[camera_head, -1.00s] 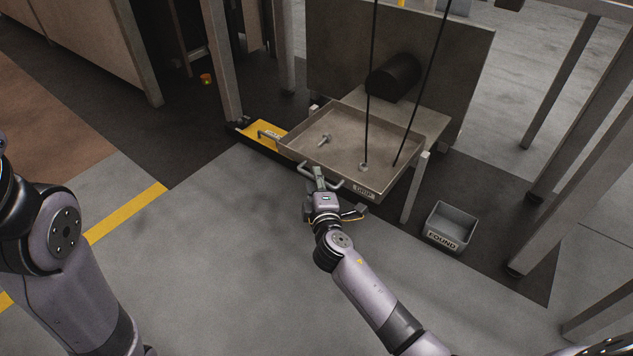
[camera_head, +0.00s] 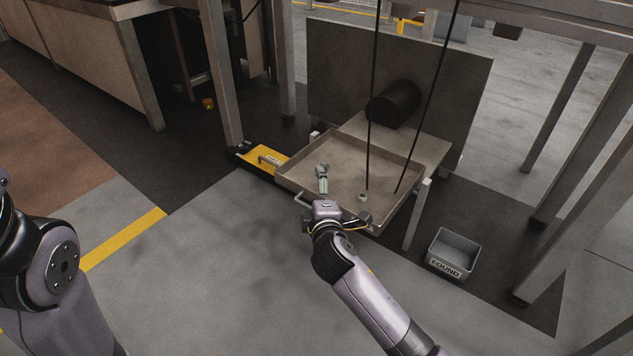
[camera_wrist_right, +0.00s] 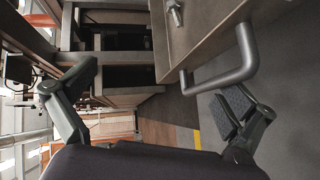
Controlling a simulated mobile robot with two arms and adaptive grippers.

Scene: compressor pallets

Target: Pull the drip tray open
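The drip tray (camera_head: 350,160) is a shallow grey metal tray standing out in front of the dark cylinder unit. A bar handle (camera_wrist_right: 225,78) is on its front; the handle's left end also shows in the head view (camera_head: 300,199). A bolt (camera_wrist_right: 175,14) and a small nut (camera_head: 363,197) lie in the tray. My right gripper (camera_head: 343,200) is open above the tray's front edge, hiding the front label. In the wrist view its fingers (camera_wrist_right: 160,90) are spread wide, with the handle between and beyond them and nothing gripped. My left gripper is out of view.
A grey bin marked FOUND (camera_head: 454,253) stands on the floor to the right. A yellow piece with a handle (camera_head: 262,158) is left of the tray. Two dark cords (camera_head: 372,100) hang over the tray. Frame legs stand around; the floor in front is clear.

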